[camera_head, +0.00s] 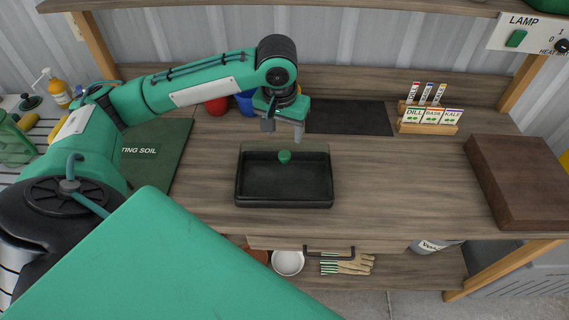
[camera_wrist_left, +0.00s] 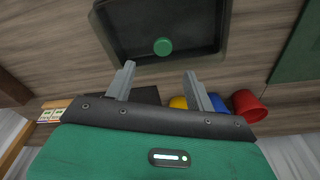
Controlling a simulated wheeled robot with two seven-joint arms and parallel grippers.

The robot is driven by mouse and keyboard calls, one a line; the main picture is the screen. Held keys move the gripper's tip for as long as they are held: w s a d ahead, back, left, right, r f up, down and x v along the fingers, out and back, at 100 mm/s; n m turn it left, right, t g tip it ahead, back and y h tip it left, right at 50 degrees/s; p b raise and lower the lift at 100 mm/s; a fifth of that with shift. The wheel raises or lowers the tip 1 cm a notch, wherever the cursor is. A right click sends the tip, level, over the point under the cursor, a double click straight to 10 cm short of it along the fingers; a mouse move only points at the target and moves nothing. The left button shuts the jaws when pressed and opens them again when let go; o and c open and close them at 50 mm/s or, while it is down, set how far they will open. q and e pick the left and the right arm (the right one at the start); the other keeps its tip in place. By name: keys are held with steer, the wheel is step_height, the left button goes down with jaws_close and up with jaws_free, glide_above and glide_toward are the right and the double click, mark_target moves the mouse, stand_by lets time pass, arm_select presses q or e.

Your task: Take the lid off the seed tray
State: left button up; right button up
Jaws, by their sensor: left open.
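The black seed tray (camera_head: 243,199) stands on the wooden bench. A clear lid (camera_head: 312,151) appears to sit on it, with a round green knob (camera_head: 284,156) at its middle. In the left wrist view the knob (camera_wrist_left: 163,46) shows over the dark tray (camera_wrist_left: 225,28). My left gripper (camera_head: 283,131) is open and empty, above the bench near the tray's far side. In the left wrist view its two fingers (camera_wrist_left: 159,70) point toward the tray, spread wider than the knob and apart from it. My right gripper is not in view.
A dark mat (camera_head: 350,117), seed packets in a holder (camera_head: 428,128) and a brown block (camera_head: 515,180) lie to the right. A green soil bag (camera_head: 165,160) lies left. Red (camera_head: 216,106) and blue (camera_head: 244,103) pots stand behind. The bench right of the tray is clear.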

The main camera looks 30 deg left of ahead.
arm_select(q)
glide_above(284, 154)
steer(key=f, duration=0.4)
steer(key=shift+s+d+f, duration=0.25)
steer(key=shift+s+d, duration=0.15)
steer(key=f, duration=0.1)
steer(key=f+p, duration=0.1)
steer(key=f, duration=0.2)
steer(key=shift+w+a+f+p, duration=0.3)
steer(key=shift+a+f+p, duration=0.05)
steer(key=shift+f+p, duration=0.05)
steer(key=shift+f, duration=0.2)
jaws_close()
